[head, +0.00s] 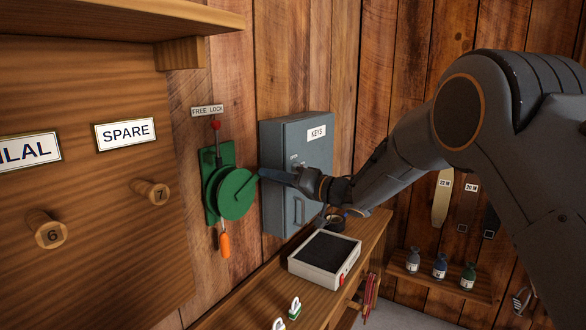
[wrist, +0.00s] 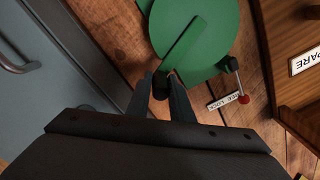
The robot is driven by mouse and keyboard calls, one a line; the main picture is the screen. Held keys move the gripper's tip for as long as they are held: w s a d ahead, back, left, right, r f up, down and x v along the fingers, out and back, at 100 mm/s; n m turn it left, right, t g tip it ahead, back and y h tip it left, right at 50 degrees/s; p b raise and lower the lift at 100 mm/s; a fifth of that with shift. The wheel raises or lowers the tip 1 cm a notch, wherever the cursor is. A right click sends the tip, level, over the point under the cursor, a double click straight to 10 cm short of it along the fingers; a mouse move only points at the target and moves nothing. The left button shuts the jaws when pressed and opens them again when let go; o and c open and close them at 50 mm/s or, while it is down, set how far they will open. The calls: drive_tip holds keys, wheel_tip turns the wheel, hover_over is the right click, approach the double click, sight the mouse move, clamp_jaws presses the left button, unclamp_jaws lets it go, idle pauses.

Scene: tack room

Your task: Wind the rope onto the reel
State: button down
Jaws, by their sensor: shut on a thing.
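The green reel (head: 236,194) is mounted on a green plate on the wooden wall, and its round face fills the top of the wrist view (wrist: 213,30). A flat green crank arm (wrist: 184,47) runs from it to a dark handle (wrist: 162,82). My gripper (head: 266,174) is shut on that handle, with a finger on either side in the wrist view (wrist: 161,92).
A grey KEYS cabinet (head: 296,160) is close on the right of the reel, beside my gripper. A pegboard (head: 95,220) with numbered pegs stands at left. Below, a bench (head: 222,308) carries a dark-topped white box (head: 308,274).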

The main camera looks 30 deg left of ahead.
drive_tip(key=shift+w+f+m, duration=0.25)
drive_tip(key=shift+f+m, duration=0.55)
drive_tip(key=shift+m, duration=0.3)
drive_tip(key=shift+f+b, duration=0.45)
drive_tip(key=shift+f, duration=0.25)
drive_tip(key=c, duration=1.6)
unclamp_jaws()
drive_tip(key=shift+o, duration=0.2)
drive_tip(key=shift+w, duration=0.1)
drive_tip(key=d+b, duration=0.2)
drive_tip(key=d, duration=0.5)
drive_tip(key=shift+d, duration=0.4)
drive_tip(key=shift+w+f, duration=0.1)
